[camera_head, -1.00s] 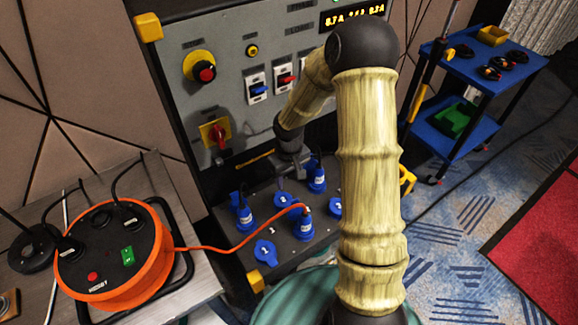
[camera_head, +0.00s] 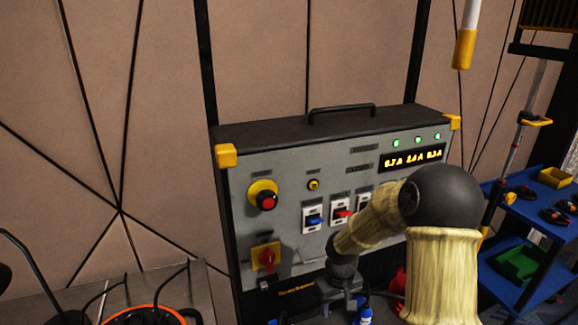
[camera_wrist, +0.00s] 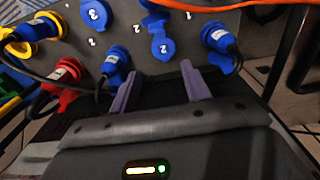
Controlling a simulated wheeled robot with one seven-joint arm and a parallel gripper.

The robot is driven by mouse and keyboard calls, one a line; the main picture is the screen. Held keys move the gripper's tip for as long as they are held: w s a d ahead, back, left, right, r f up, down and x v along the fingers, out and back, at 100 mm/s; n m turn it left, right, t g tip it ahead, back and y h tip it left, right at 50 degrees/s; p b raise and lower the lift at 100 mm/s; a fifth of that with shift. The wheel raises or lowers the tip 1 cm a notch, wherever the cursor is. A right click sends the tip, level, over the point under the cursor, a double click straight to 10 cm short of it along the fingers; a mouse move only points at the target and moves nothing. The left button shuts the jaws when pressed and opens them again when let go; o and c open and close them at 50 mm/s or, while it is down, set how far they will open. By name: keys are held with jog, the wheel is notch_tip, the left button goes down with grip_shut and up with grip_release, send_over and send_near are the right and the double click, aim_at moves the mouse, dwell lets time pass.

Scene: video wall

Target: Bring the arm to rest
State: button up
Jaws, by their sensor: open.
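My arm (camera_head: 440,265) reaches across the right part of the grey power box (camera_head: 285,225). Its wrist points down at the lower front of the box in the head view. In the wrist view my gripper (camera_wrist: 160,72) is open, its two purple-grey fingers apart with nothing between them. It is over the dark socket panel (camera_wrist: 140,60), near blue plugs and sockets. A blue plug (camera_wrist: 115,65) is left of the fingers and another blue plug (camera_wrist: 218,38) is right of them. Touching cannot be told. In the head view the fingertips are hard to make out.
The power box has a red button (camera_head: 267,201), a red rotary switch (camera_head: 266,259) and breakers. An orange cable reel (camera_head: 145,316) shows at bottom left. A blue tool trolley (camera_head: 530,215) stands at right. A red plug (camera_wrist: 62,72) and cables lie near the gripper.

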jog(key=s+r+m+t+p, duration=0.2)
jog(key=s+r+m+p, duration=0.1)
jog(key=s+r, duration=1.1)
jog(key=shift+s+d+r+m+t+p, duration=0.2)
jog(key=shift+s+m+t+p, duration=0.1)
jog(key=shift+p, duration=0.3)
jog(key=shift+w, duration=0.1)
